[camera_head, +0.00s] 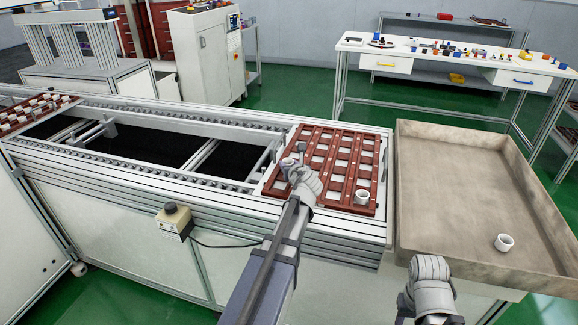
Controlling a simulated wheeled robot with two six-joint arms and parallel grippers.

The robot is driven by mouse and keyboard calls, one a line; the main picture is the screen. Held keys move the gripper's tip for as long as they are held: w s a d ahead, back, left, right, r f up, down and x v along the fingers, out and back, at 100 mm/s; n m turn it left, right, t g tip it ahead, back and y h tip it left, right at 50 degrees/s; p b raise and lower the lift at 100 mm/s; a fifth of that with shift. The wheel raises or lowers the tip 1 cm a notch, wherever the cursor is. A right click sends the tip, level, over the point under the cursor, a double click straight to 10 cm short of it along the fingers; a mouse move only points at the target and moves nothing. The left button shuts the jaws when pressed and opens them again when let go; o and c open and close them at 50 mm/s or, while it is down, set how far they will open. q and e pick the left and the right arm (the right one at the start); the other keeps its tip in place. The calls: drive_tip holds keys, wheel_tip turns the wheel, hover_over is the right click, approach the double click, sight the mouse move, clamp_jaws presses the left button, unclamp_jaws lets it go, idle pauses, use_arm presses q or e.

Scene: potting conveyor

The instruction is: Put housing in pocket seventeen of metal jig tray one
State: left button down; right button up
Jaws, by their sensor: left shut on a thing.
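The metal jig tray (376,172), red-brown with rows of square pockets, lies on the right end of the conveyor. My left gripper (299,150) is over the tray's left part, shut on a housing; the wrist hides most of what it holds. A white ring-shaped housing (362,198) sits at the tray's front right corner. Another white housing (504,242) lies in the beige bin (470,160) to the right. My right gripper (431,268) is at the bin's front left edge; its fingers are hidden, so its opening cannot be seen.
A second red-brown tray (30,115) with white parts is at the conveyor's far left. A button box (174,220) sits on the conveyor's front side. The bin is mostly empty. A workbench (450,65) with small parts stands behind.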

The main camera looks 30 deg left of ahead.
use_arm(q)
drive_tip(key=shift+s+d+f, duration=0.15)
drive_tip(key=shift+s+f, duration=0.15)
drive_tip(key=shift+f, duration=0.35)
drive_tip(key=c, duration=0.5)
unclamp_jaws()
drive_tip(key=shift+o, duration=0.3)
drive_tip(key=shift+r+p, duration=0.55)
drive_tip(key=shift+r, duration=0.05)
drive_tip(key=p+v, duration=0.4)
drive_tip(key=v, duration=0.7)
drive_tip(key=shift+d+r+p, duration=0.2)
drive_tip(key=shift+r+p, duration=0.05)
drive_tip(key=shift+p, duration=0.15)
